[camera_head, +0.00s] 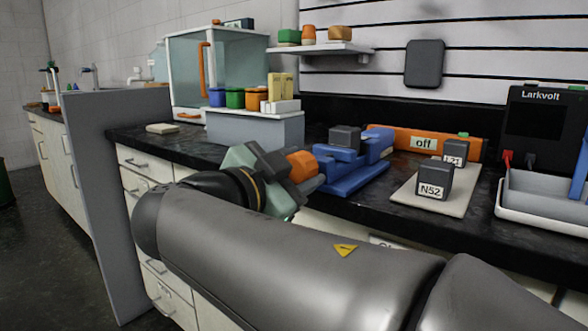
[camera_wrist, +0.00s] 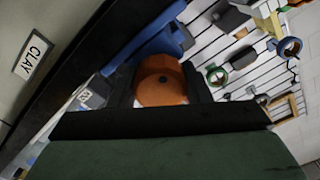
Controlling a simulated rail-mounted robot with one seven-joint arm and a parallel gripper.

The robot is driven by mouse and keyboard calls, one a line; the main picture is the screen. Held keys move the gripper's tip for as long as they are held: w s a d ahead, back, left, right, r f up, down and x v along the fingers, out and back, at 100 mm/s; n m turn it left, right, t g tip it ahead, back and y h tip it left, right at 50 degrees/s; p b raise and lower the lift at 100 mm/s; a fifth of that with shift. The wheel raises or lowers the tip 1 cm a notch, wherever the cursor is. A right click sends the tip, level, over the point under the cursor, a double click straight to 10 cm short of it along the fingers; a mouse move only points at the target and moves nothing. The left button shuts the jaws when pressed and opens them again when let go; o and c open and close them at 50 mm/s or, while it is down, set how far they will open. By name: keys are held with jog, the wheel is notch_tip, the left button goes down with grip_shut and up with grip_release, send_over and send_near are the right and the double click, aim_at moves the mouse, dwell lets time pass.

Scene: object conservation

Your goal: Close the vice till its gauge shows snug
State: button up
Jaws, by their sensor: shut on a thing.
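The blue vice (camera_head: 350,172) sits near the front edge of the black bench, with a dark block (camera_head: 344,137) at its jaws. Its orange knob (camera_head: 302,164) faces my arm. My gripper (camera_head: 291,172) is shut on this knob. In the wrist view the orange knob (camera_wrist: 160,82) lies between my two dark fingers, with blue vice body (camera_wrist: 150,43) beyond it. I cannot make out a gauge reading on the vice. I cannot tell whether both jaws touch the block.
An orange bar (camera_head: 385,134) with an "off" label stands behind the vice. A pale mat (camera_head: 459,205) to the right holds a block marked N52 (camera_head: 435,181) and another dark block. A white tray (camera_head: 540,222) lies farther right. A grey box (camera_head: 255,130) stands left.

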jog(key=o, duration=1)
jog(key=p+v, duration=0.3)
jog(key=v, duration=1.4)
jog(key=shift+s, duration=0.2)
jog(key=shift+a+r, duration=0.1)
jog(key=shift+a, duration=0.05)
jog(key=w+d+n+g+y+p, duration=0.3)
jog(key=d+n+g+p, duration=0.6)
jog(key=d+p, duration=0.9)
jog(key=s+d+r+n+g+y+p, duration=0.4)
jog(key=s+d+n+y+p, duration=0.1)
jog(key=p, duration=1.6)
jog(key=s+n+y, duration=0.1)
jog(key=s+y, duration=0.1)
jog(key=y, duration=0.1)
jog(key=shift+g+y+p, duration=0.3)
